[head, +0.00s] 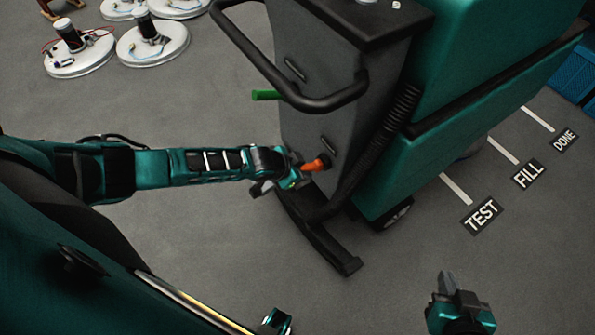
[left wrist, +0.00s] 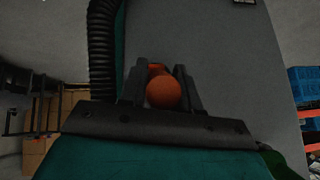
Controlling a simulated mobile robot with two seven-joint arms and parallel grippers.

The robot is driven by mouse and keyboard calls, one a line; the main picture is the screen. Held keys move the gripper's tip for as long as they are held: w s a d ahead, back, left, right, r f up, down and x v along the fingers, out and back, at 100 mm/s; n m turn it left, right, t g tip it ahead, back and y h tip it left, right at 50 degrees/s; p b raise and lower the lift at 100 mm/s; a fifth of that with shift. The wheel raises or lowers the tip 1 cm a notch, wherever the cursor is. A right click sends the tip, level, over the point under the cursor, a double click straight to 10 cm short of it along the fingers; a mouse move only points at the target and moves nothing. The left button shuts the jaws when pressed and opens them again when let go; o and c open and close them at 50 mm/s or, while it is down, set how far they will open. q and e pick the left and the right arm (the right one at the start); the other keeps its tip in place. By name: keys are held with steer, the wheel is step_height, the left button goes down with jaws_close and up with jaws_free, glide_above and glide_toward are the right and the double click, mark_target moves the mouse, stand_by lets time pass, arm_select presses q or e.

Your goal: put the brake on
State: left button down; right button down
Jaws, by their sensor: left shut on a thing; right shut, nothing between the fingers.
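A teal and dark grey scrubber machine (head: 345,95) stands in the middle of the head view. An orange lever (head: 317,163) sticks out of its grey rear panel, low down. My left gripper (head: 300,172) is at this lever. In the left wrist view the orange lever's round end (left wrist: 163,92) sits between the two dark fingers of my left gripper (left wrist: 160,95), which is shut on it. A green lever (head: 266,95) sticks out higher on the same panel. My right gripper (head: 447,283) is at the lower right of the head view, away from the machine, shut and empty.
A black loop handle (head: 290,90) and a ribbed hose (head: 385,130) are on the machine near my left arm. Floor labels TEST (head: 482,215), FILL (head: 528,173) and DONE (head: 565,140) lie at right. Round white pads (head: 152,43) lie at upper left. Floor around my right gripper is clear.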

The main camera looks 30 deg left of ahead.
stand_by(0.5)
arm_select(q)
steer(key=c, duration=0.9)
jaws_free()
steer(key=shift+r, duration=0.1)
steer(key=p+v, duration=0.2)
steer(key=v, duration=0.3)
steer(key=shift+s+a+r+p, duration=0.1)
steer(key=shift+s+r+p, duration=0.05)
steer(key=shift+r+p, duration=0.15)
steer(key=shift+v, duration=3.55)
